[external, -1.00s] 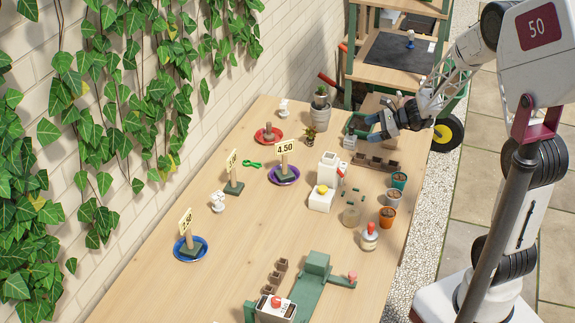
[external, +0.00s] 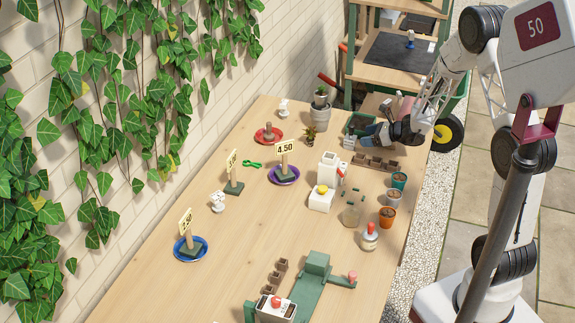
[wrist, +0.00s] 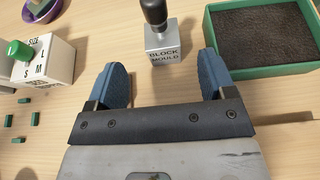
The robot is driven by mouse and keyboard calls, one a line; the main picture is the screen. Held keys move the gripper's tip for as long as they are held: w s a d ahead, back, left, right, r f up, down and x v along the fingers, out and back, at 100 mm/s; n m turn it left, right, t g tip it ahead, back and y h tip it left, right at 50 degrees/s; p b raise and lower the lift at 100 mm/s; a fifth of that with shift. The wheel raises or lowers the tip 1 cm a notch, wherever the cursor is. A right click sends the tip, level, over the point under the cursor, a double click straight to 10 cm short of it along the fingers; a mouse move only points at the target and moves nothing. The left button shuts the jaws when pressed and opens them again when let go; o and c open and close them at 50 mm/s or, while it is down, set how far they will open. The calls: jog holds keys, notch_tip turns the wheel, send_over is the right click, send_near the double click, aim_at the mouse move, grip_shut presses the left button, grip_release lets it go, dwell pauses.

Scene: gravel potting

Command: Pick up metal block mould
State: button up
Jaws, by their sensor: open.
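The metal block mould (wrist: 163,50) is a small silver block with a black handle on top and the words BLOCK MOULD on its face. In the wrist view it stands upright on the table at the top middle, just beyond my fingertips and between their lines. In the external view the mould (external: 349,142) shows small at the table's far end, beside my gripper (external: 367,134). My gripper (wrist: 161,75) has blue fingers spread wide with nothing between them. It points toward the mould and does not visibly touch it.
A green tray of dark soil (wrist: 262,35) stands close right of the mould in the wrist view. A white size box with a green knob (wrist: 43,58) is at left, with small green pieces near it. Brown blocks (external: 375,163) lie near my gripper.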

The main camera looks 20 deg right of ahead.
aim_at(354, 136)
jog(key=shift+x, duration=1.1)
jog(key=shift+w+a, duration=0.1)
jog(key=shift+w, duration=0.05)
jog(key=shift+x, duration=2.4)
jog(key=shift+c, duration=0.2)
jog(key=c, duration=1.1)
jog(key=shift+o, duration=0.2)
jog(key=shift+w, duration=0.1)
jog(key=shift+r, duration=0.15)
